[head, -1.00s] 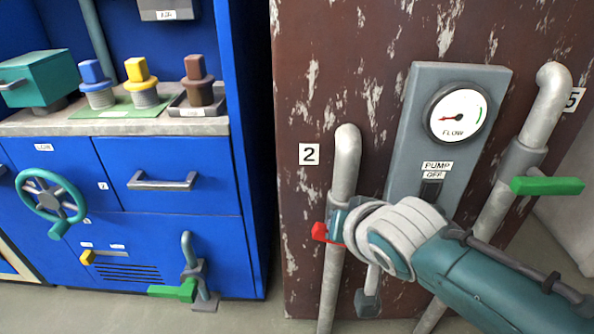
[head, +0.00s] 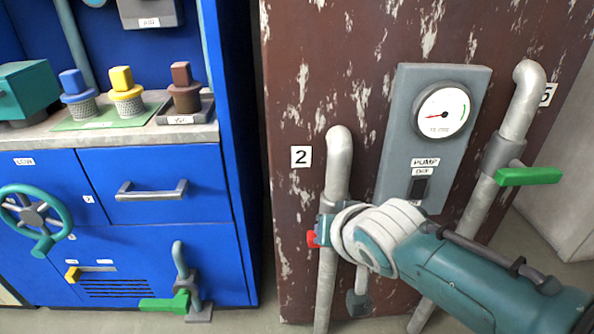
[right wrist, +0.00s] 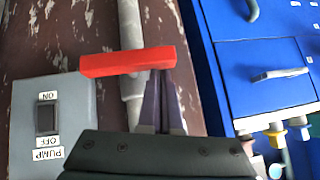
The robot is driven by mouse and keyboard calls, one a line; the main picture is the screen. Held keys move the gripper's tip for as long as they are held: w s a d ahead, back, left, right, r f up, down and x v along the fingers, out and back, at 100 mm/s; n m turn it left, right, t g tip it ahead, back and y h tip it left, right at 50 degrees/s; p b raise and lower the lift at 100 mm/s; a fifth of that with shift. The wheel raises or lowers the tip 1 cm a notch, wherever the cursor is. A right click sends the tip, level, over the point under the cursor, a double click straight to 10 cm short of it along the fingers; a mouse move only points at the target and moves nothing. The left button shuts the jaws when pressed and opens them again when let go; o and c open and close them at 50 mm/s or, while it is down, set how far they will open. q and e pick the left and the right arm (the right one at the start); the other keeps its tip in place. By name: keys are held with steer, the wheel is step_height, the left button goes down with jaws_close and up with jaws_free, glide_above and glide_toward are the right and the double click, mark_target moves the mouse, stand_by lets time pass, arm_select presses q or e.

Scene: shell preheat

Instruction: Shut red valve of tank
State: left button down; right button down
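The red valve handle (head: 312,239) is on the grey pipe marked 2 (head: 338,170) on the brown rusty tank, mostly hidden behind my right wrist in the head view. In the right wrist view the red handle (right wrist: 120,62) lies crosswise over the pipe (right wrist: 131,25). My right gripper (right wrist: 163,78) has its fingers together, with the tips at the lower edge of the handle near its right end. The fingers are not around the handle; whether they touch it is hard to tell. My left gripper is not in view.
A grey panel (head: 395,150) with a flow gauge (head: 442,110) and pump switch is right of the pipe. A green-handled valve (head: 528,177) is on pipe 5. A blue cabinet (head: 165,235) with a teal wheel (head: 68,215) and another green handle (head: 165,304) stands at left.

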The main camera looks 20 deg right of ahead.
steer(key=s+a+r+p, duration=0.2)
steer(key=s+r+p, duration=0.4)
steer(key=r+p, duration=0.5)
steer(key=shift+s, duration=0.4)
steer(key=shift+a+r, duration=0.1)
steer(key=shift+r, duration=0.05)
steer(key=s+r+n+g+p, duration=0.2)
steer(key=s+r+p, duration=0.55)
steer(key=r, duration=0.35)
steer(key=s+r+n+g+y+p, duration=0.1)
steer(key=s+r+n+g+p, duration=0.1)
steer(key=s+r+p, duration=0.55)
steer(key=s+r+n+g+p, duration=0.2)
steer(key=s+r+p, duration=0.5)
steer(key=r, duration=0.6)
step_height(320, 180, up, 38)
steer(key=w+p, duration=0.1)
steer(key=p, duration=3.7)
steer(key=shift+f+n, duration=0.2)
steer(key=shift+n, duration=0.1)
steer(key=shift+w, duration=0.1)
